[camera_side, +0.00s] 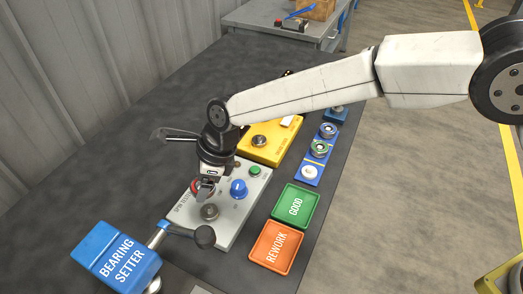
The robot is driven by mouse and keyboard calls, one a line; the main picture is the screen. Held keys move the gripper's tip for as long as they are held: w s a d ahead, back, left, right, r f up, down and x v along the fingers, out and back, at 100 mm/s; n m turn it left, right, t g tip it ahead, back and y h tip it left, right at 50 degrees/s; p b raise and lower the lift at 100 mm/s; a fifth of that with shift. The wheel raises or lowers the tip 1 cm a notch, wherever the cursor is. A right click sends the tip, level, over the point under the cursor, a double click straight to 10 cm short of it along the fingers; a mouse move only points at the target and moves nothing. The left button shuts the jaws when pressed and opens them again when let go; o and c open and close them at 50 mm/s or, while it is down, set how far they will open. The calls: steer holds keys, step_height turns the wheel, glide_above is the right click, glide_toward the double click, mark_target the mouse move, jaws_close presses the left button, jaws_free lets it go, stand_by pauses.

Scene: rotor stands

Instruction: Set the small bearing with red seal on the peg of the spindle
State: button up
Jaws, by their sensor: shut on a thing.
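My gripper (206,181) points down over the grey spin test panel (226,227). It is shut on a small ring with a red edge (203,189), which looks like the bearing with red seal. The fingers and wrist hide part of the ring. A round metal piece (210,212) stands on the panel just in front of the gripper; I cannot tell whether it is the spindle. No bare peg shows clearly, and I cannot tell whether the bearing touches anything below it.
A blue knob (238,188) and green button (254,171) sit right of the gripper. A yellow box (282,146) is behind, a blue rack (311,172) with several bearings right. Green (296,207) and orange (276,247) trays, and the blue bearing setter (115,258) with its lever, are nearer.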

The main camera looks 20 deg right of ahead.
mark_target(207, 208)
steer(key=shift+f, duration=1.6)
steer(key=shift+f, duration=2.4)
stand_by(3.0)
steer(key=o, duration=1.2)
steer(key=shift+o, duration=0.2)
steer(key=shift+r, duration=0.1)
